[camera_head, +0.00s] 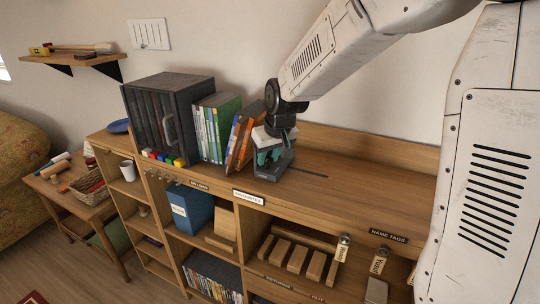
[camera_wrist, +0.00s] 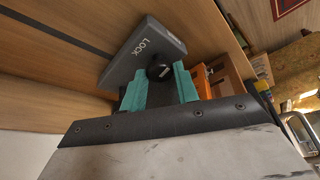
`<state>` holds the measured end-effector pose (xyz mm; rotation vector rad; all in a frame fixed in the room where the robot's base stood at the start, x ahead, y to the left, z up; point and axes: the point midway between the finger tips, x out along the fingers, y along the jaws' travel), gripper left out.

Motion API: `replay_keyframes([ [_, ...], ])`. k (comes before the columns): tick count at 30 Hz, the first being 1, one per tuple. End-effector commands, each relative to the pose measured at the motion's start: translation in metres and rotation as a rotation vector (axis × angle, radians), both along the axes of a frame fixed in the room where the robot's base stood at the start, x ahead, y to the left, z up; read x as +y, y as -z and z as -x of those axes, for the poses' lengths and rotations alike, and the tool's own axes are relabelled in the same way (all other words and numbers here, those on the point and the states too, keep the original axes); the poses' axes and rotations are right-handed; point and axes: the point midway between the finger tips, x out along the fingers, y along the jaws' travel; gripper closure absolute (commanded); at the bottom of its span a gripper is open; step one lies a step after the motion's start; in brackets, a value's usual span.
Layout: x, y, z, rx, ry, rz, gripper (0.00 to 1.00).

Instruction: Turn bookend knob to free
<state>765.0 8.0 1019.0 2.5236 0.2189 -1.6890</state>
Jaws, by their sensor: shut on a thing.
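The grey bookend (camera_head: 279,169) stands on the wooden shelf top, at the right end of the row of cases. In the wrist view the bookend (camera_wrist: 143,52) bears the word LOCK in pale letters. Its round black knob (camera_wrist: 158,68) has a small pale mark, and I cannot tell which setting it points to. No FREE label is readable. My gripper (camera_head: 268,156) reaches down to the bookend from above. In the wrist view the teal fingers of my gripper (camera_wrist: 160,84) are closed around the knob, one on each side. The knob is hidden in the head view.
Orange and brown cases (camera_head: 242,138) lean just left of the bookend. Green and white cases (camera_head: 217,122) and a dark cabinet (camera_head: 170,116) stand further left. A dark slot (camera_head: 309,173) runs right along the shelf top, which is clear there.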

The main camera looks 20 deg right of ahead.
Motion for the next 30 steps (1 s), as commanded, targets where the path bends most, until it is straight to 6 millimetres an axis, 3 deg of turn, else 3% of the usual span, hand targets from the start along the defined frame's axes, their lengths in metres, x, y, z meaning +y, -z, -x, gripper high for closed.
replay_keyframes([
  [14,0.001,0.0,0.0,-0.002,0.057,-0.001,0.92],
  [15,0.001,0.0,0.0,-0.002,0.057,-0.001,0.64],
  [17,0.001,0.0,0.0,-0.002,0.057,-0.001,0.48],
  [26,0.0,-0.002,0.0,-0.002,0.058,-0.002,0.48],
  [30,0.0,-0.015,0.005,-0.005,0.058,-0.001,0.48],
])
